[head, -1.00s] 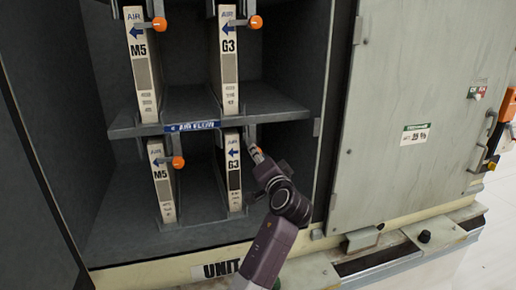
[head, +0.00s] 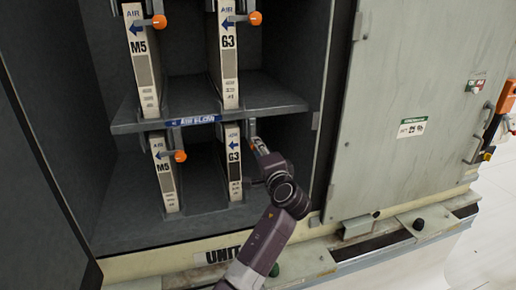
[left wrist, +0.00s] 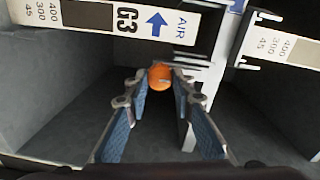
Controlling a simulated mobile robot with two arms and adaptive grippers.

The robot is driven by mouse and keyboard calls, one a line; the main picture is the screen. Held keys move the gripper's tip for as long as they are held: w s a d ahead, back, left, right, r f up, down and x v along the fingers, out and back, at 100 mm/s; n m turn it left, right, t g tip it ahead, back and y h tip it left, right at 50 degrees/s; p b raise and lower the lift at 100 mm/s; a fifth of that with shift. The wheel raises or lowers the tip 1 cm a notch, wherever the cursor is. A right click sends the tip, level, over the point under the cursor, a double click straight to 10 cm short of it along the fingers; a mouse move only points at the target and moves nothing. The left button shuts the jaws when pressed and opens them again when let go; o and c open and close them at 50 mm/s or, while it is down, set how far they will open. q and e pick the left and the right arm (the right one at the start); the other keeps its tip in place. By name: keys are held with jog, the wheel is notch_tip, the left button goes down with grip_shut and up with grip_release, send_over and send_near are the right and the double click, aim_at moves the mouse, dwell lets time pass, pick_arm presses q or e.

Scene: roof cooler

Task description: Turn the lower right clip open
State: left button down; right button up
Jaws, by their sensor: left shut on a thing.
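The lower right clip (head: 252,127) is beside the top of the lower G3 filter (head: 233,165), and its grey bar shows above my gripper. Its orange knob (left wrist: 160,77) shows in the left wrist view between my fingertips. My left gripper (head: 257,144) reaches up from below right in the head view and is shut on the knob, which it mostly hides there. In the left wrist view the blue-padded fingers (left wrist: 161,88) close in on both sides of the knob. The G3 filter (left wrist: 130,18) lies across the top of that view.
Other orange-knobbed clips are at the lower M5 filter (head: 180,156), the upper M5 filter (head: 159,21) and the upper G3 filter (head: 255,18). A shelf (head: 275,103) crosses above my gripper. The closed cabinet panel (head: 390,110) stands to the right of the bay.

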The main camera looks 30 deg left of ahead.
pick_arm(q)
jog(key=c, duration=1.6)
grip_release()
jog(key=v, duration=1.2)
jog(key=shift+d, duration=0.1)
jog(key=shift+w, duration=0.1)
